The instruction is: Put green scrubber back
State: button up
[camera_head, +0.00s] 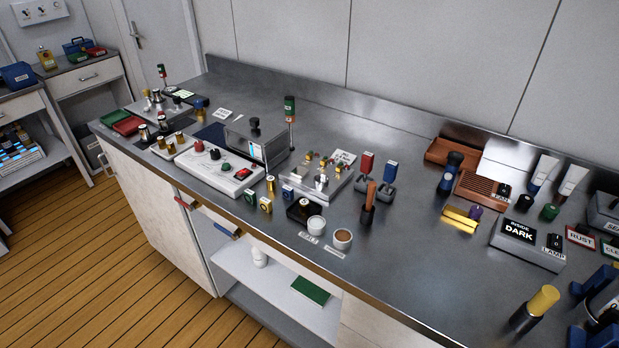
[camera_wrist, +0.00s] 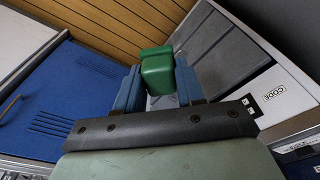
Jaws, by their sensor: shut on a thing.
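The green scrubber (camera_wrist: 157,72) shows in the wrist view as a green block with rounded edges. My gripper (camera_wrist: 157,88) is shut on it, with one blue finger on each side. Its lower part is hidden by the gripper body. The scrubber is held over the wood floor and the edge of a grey panel; whether it touches anything cannot be told. My gripper is not in the head view, and I cannot pick out the held scrubber there.
In the wrist view, a blue panel (camera_wrist: 50,90) lies left and a grey panel with a CODE label (camera_wrist: 266,94) lies right. The head view shows a crowded metal counter (camera_head: 415,250), with a green flat item (camera_head: 310,290) on the shelf below.

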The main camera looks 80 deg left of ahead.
jog(key=w+a+r, duration=0.2)
jog(key=a+r, duration=0.2)
jog(key=a, duration=0.6)
jog(key=w+a+r+n, duration=0.15)
jog(key=a+r, duration=0.25)
jog(key=a, duration=0.6)
jog(key=w+a+r, duration=0.2)
jog(key=a+r, duration=0.2)
jog(key=a, duration=0.6)
jog(key=s+a+r+n, duration=0.1)
jog(key=s+a+r, duration=0.3)
jog(key=a, duration=0.5)
jog(key=s+a+r, duration=0.4)
jog(key=a, duration=0.6)
jog(key=s+a+r+n, duration=0.1)
jog(key=s+a+r, duration=0.25)
jog(key=a, duration=0.55)
jog(key=n+g+y, duration=0.1)
jog(key=n, duration=1.4)
send_over(342, 209)
notch_tip(342, 209, down, 9)
jog(key=shift+m, duration=0.25)
jog(key=shift+d+f, duration=0.15)
jog(key=shift+f, duration=4.6)
